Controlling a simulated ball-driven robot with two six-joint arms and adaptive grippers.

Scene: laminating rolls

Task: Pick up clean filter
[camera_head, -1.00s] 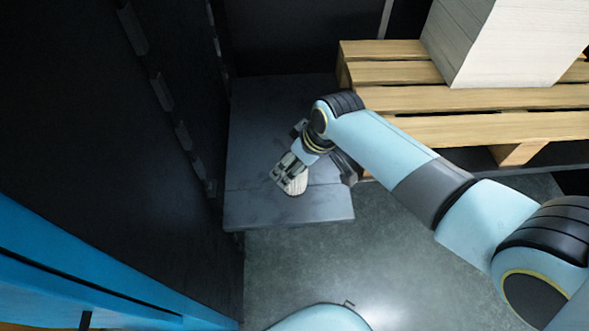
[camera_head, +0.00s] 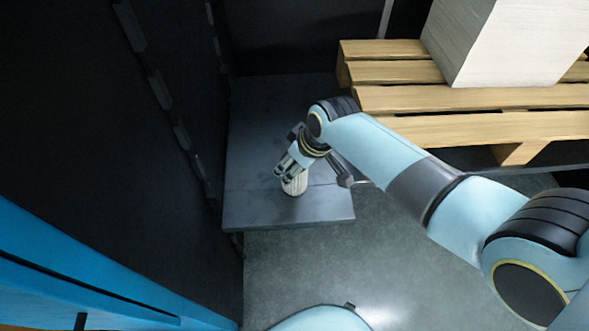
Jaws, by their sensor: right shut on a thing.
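The clean filter (camera_head: 295,186) is a small, pale, ribbed cylinder near the front of the dark grey shelf (camera_head: 255,209). It looks close to upright. My right gripper (camera_head: 287,176) reaches in from the right and is shut on the filter's upper part. The gripper covers the filter's top, and I cannot tell whether its base touches the shelf. My left gripper is not in view.
A wooden pallet (camera_head: 420,74) with a tall white paper stack (camera_head: 510,45) stands at the back right. A dark wall panel (camera_head: 120,150) closes the left side. Grey floor (camera_head: 390,260) lies open in front of the shelf.

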